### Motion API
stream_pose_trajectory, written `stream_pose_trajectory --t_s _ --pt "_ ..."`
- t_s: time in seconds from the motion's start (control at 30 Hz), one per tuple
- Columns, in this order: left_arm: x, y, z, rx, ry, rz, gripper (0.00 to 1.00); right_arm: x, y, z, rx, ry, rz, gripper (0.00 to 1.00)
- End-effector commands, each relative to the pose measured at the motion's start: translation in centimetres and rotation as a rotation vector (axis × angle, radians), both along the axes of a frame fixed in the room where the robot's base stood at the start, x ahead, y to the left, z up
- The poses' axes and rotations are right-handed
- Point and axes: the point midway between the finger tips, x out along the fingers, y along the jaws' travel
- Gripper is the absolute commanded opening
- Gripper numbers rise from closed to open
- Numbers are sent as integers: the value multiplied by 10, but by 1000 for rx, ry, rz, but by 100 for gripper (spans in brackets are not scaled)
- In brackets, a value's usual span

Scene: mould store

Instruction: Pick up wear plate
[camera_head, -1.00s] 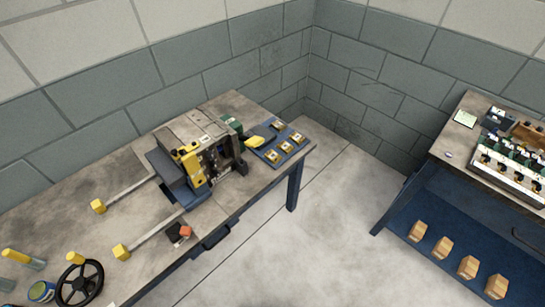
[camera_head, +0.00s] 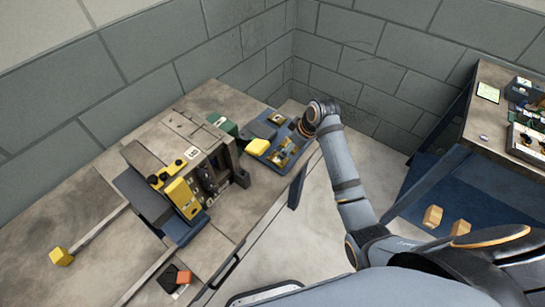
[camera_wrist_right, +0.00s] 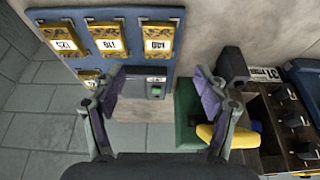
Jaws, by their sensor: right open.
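Several brass-coloured plates with white number labels lie on a blue tray (camera_head: 262,131) at the bench's far end; the task's wear plate is likely one of them. In the wrist view, three plates (camera_wrist_right: 62,38) (camera_wrist_right: 107,38) (camera_wrist_right: 156,40) form the top row, and another plate (camera_wrist_right: 88,78) is partly hidden by a finger. The labels are too small to read surely. My right gripper (camera_wrist_right: 165,85) is open and empty, above the tray, with a dark strip bearing a green patch between its fingers. In the head view my right gripper (camera_head: 299,132) covers part of the tray. My left gripper is not in view.
A machine with a yellow front block (camera_head: 183,197) stands on the bench beside the tray. A green block (camera_wrist_right: 187,112) and a yellow handle-like part (camera_wrist_right: 215,134) are close to the right finger. A second bench (camera_head: 492,112) stands at right. Block walls lie behind.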

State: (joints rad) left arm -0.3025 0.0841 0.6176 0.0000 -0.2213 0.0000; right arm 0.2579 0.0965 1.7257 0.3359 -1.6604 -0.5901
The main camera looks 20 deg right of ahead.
Motion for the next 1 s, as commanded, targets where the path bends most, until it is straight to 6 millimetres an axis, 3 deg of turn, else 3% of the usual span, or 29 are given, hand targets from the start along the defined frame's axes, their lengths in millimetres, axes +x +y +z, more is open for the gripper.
stream_pose_trajectory --t_s 0.2,0.47,0.7,1.0 --pt "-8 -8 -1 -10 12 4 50 11 9 -35 2 3 -2 74" --pt "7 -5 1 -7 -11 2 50 15 12 -47 0 3 -2 74" --pt "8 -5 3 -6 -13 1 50 29 20 -84 2 3 -2 74" --pt "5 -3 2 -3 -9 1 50 31 21 -90 0 0 -3 74"
